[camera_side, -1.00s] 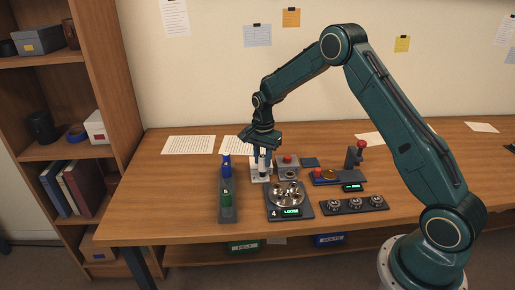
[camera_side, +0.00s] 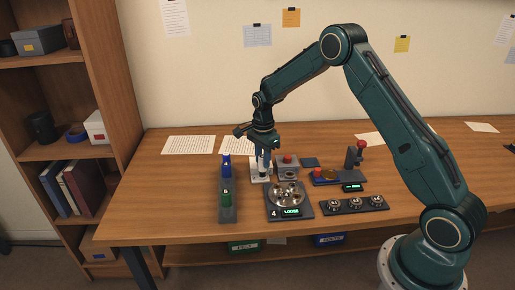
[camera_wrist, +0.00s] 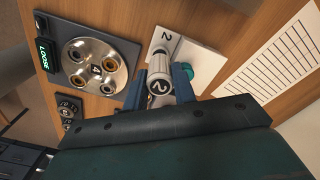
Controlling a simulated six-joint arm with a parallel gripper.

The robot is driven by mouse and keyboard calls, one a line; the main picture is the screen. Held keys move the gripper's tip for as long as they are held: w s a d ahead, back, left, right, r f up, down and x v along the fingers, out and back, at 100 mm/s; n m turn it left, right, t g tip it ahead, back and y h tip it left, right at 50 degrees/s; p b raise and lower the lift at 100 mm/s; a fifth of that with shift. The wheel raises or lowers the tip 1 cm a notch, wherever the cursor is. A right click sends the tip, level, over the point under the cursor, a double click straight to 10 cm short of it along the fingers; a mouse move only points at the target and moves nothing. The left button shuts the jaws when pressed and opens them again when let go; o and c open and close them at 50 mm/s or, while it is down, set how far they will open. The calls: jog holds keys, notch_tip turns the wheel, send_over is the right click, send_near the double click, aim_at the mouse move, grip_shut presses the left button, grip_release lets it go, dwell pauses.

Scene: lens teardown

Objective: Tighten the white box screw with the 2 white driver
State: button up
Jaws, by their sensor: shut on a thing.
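My gripper (camera_wrist: 160,84) is shut on the white driver (camera_wrist: 160,66), whose top is marked 2, with a blue finger on each side. The driver is upright over the white box (camera_wrist: 200,48), which is also marked 2. In the side view, the white box (camera_side: 256,177) stands at mid-table with my gripper (camera_side: 262,158) directly above it. A teal round part (camera_wrist: 187,70) shows beside the driver. The driver's tip and the screw are hidden, so I cannot tell whether they touch.
A grey stand (camera_side: 228,214) with blue and green drivers is at left. A round metal plate on a dark base (camera_side: 305,213), marked 4 and reading LOOSE, is in front. A red-button box (camera_side: 288,170) and a red-knobbed device (camera_side: 355,156) are at right.

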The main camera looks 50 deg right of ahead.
jog(key=shift+m, duration=3.3)
jog(key=shift+r, duration=0.95)
jog(key=shift+r, duration=1.4)
